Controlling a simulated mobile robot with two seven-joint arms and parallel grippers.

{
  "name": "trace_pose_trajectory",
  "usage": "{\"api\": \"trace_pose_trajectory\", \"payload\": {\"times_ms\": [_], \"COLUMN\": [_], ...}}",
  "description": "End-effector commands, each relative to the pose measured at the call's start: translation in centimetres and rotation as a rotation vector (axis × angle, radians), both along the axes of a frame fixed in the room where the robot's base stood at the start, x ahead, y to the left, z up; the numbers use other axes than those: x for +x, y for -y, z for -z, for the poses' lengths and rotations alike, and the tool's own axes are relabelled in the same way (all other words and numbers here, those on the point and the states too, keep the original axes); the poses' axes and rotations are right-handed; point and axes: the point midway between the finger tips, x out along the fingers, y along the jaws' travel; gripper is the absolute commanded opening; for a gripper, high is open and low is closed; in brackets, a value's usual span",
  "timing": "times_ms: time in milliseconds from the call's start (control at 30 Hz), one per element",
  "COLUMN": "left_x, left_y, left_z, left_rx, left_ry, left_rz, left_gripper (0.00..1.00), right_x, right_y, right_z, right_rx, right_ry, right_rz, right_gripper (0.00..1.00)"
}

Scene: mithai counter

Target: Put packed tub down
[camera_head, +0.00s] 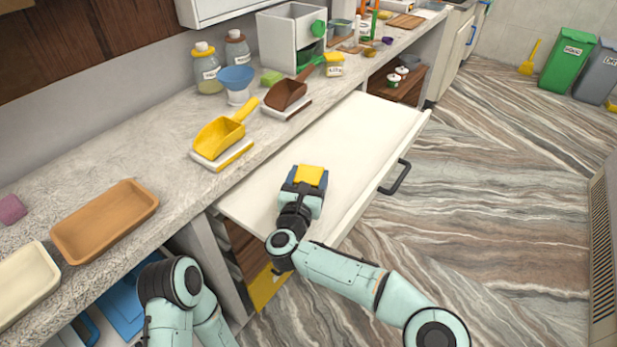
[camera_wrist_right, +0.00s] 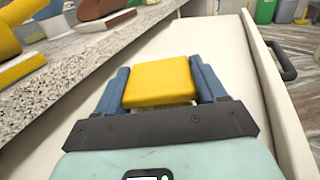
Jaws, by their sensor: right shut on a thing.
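The packed tub has a flat yellow lid (camera_head: 311,175); it also shows in the right wrist view (camera_wrist_right: 160,81), where a thin pale strip of its side shows below the lid. My right gripper (camera_head: 306,182) is shut on it, with one blue finger on each side (camera_wrist_right: 162,85). The gripper and tub are over the near part of a pulled-out white drawer (camera_head: 345,135), which looks empty. I cannot tell whether the tub touches the drawer floor. My left arm shows at the bottom left, but its gripper is out of view.
The stone counter (camera_head: 110,165) runs along the left, with a yellow scoop (camera_head: 219,138), a brown scoop (camera_head: 287,93), a wooden tray (camera_head: 105,220) and a similar yellow-lidded tub (camera_head: 334,66). The drawer handle (camera_head: 396,177) sticks out on the right. The far drawer floor is clear.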

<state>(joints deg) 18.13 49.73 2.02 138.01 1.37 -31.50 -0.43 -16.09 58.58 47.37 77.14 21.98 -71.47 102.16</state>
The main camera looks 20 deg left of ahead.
Motion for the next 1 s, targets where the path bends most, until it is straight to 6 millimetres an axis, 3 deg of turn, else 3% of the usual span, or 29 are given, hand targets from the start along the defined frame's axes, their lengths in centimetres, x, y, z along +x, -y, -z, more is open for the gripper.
{"api": "trace_pose_trajectory", "payload": {"times_ms": [67, 100, 167, 567, 733, 1000], "left_x": [0.3, 0.3, 0.3, -0.2, -0.3, -0.6], "left_y": [-0.1, -0.1, -0.1, 0.1, 0.2, 0.3], "left_z": [0.2, 0.2, 0.2, -0.2, -0.2, -0.5], "left_rx": [0.003, 0.004, 0.003, -0.002, -0.004, -0.008], "left_ry": [0.006, 0.006, 0.007, -0.006, -0.007, -0.017], "left_rz": [-0.003, -0.003, -0.003, 0.003, 0.003, 0.007], "left_gripper": [0.96, 0.96, 0.96, 0.96, 0.96, 0.96], "right_x": [0.0, 0.0, 0.0, -0.2, -2.6, -8.3], "right_y": [0.0, 0.0, 0.0, 0.0, 0.0, 0.3], "right_z": [0.2, 0.2, 0.1, -0.2, -0.1, -0.1], "right_rx": [0.000, 0.000, 0.000, 0.000, -0.001, -0.001], "right_ry": [0.000, 0.000, 0.000, 0.000, 0.000, 0.000], "right_rz": [0.000, 0.000, 0.000, -0.001, -0.004, -0.004], "right_gripper": [0.32, 0.80, 0.96, 0.96, 0.96, 0.96]}}
